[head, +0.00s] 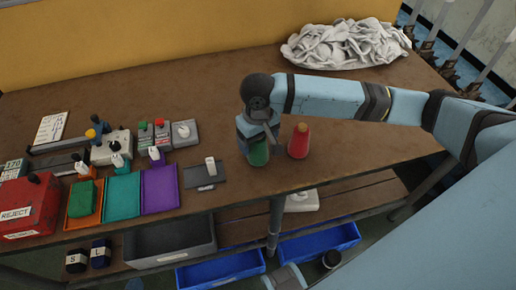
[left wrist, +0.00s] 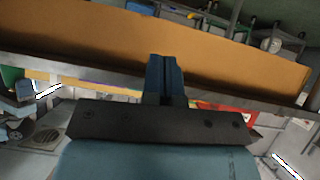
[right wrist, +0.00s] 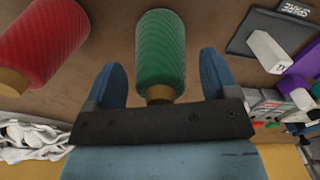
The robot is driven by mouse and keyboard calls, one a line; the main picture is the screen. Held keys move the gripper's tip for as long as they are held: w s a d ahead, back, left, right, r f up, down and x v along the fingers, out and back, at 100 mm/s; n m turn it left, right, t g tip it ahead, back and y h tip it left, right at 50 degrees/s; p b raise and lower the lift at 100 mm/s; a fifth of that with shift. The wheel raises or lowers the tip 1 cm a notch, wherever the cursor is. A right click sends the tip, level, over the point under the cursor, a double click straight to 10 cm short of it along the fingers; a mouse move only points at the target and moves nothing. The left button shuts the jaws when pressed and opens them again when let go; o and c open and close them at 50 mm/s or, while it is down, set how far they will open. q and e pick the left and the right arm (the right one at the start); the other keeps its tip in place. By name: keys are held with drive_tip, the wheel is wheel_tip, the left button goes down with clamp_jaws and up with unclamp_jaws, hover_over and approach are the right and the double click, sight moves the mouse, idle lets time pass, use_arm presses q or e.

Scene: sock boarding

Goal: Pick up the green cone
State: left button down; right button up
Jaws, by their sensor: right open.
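The green cone (head: 258,154) stands on the brown table near its front edge, partly hidden behind my right gripper (head: 256,132) in the head view. In the right wrist view the green cone (right wrist: 160,45) lies between the two blue fingers of my right gripper (right wrist: 161,64). The fingers are open, with a visible gap on each side of the cone. My left gripper (left wrist: 166,78) shows in the left wrist view with its fingers together and nothing between them. It faces away from the cones.
A red cone (head: 299,142) stands close to the right of the green one. A grey plate with a white peg (head: 208,170) lies to the left, beside purple, teal and orange trays. A pile of white socks (head: 345,44) lies at the back. The table's right side is clear.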

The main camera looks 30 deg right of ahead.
drive_tip(key=c, duration=1)
